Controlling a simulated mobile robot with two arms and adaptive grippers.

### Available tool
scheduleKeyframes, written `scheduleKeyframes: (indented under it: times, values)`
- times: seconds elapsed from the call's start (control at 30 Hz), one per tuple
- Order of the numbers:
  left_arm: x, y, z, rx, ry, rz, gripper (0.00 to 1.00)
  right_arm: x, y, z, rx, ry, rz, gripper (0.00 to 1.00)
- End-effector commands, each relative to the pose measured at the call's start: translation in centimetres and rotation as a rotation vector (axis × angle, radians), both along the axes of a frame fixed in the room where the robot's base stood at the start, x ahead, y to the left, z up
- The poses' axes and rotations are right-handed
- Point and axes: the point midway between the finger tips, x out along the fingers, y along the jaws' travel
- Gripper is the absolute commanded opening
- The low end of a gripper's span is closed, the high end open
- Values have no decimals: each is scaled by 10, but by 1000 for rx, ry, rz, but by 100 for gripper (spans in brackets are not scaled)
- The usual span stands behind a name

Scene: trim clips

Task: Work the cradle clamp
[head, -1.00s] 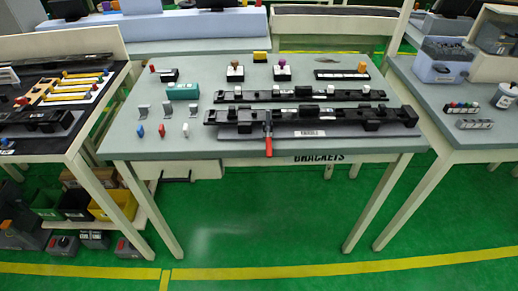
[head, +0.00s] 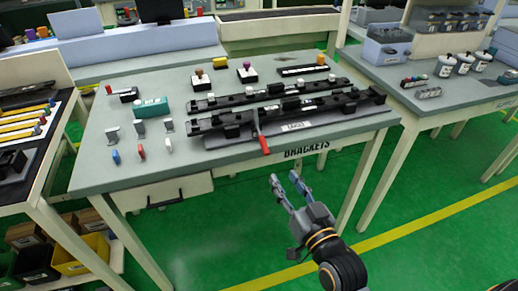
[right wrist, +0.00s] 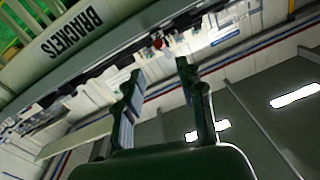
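The cradle clamp shows as a long black fixture (head: 225,130) on the grey table, with a lever that has a red handle (head: 264,145) hanging over the table's front edge. My right gripper (head: 283,181) is in front of the table and below its edge, apart from the handle. Its two fingers are spread with nothing between them. The right wrist view also shows the open fingers (right wrist: 158,72), with the table edge and its BRACKETS label upside down at upper left. My left gripper is not in view.
A second black rail (head: 240,97) lies behind the fixture. Small clips (head: 140,130), a teal block (head: 151,107) and knobbed blocks (head: 246,72) share the grey table (head: 95,165). Side tables stand left and right. The green floor in front is clear.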

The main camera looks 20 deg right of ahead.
Motion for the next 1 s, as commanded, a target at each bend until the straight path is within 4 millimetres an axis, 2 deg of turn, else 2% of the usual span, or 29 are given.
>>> scheduleKeyframes:
  times: [0.2, 0.4, 0.6, 0.8, 1.0]
  values:
    - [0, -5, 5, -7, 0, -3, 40, 38, 4, 2, 0, -3, -1, 38]
    - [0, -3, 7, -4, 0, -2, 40, 81, 9, 2, 0, -1, 1, 38]
    - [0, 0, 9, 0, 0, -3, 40, 114, 12, 0, 0, 1, 0, 38]
    - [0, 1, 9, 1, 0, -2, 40, 129, 13, -1, 0, 2, 0, 38]
    - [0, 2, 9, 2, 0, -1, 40, 131, 13, -1, -1, 3, 1, 38]
